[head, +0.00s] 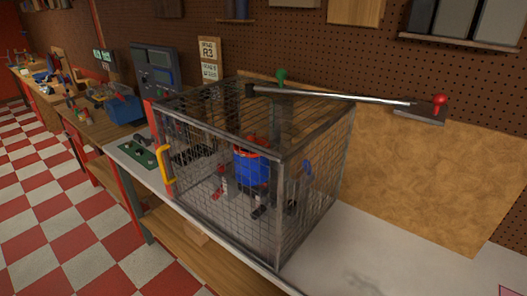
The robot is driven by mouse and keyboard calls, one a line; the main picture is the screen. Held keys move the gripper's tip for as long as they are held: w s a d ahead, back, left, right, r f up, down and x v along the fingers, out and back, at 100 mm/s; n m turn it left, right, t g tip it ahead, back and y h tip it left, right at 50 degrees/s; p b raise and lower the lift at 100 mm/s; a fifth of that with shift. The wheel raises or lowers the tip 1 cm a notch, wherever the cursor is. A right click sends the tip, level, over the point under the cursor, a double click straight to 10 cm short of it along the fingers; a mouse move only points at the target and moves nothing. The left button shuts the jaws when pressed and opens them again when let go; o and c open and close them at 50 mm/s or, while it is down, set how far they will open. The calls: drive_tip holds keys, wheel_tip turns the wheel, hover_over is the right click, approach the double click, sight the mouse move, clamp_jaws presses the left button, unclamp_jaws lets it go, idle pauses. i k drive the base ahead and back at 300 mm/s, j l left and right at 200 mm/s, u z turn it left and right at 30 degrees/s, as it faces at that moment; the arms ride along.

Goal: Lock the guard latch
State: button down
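The wire-mesh guard (315,165) is a box-shaped cage with a grey metal frame on the workbench. A yellow handle (166,165) is on its left front edge. Behind the mesh sits a blue rotor unit with red parts (251,167). A long grey bar (335,95) runs above the cage top, from a dark block to a red-knobbed piece (439,104) at the right. A green knob (281,77) stands near the back of the cage top. I cannot tell which part is the guard latch, or its state. My gripper is not in view.
A grey control panel (155,70) and a small sign (209,58) stand behind the cage's left side. A green board (138,152) lies left of the cage. The light benchtop (365,258) is clear at front right. Checkered floor (65,215) is open at left.

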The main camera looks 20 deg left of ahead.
sight(147, 143)
drive_tip(key=u, duration=1.95)
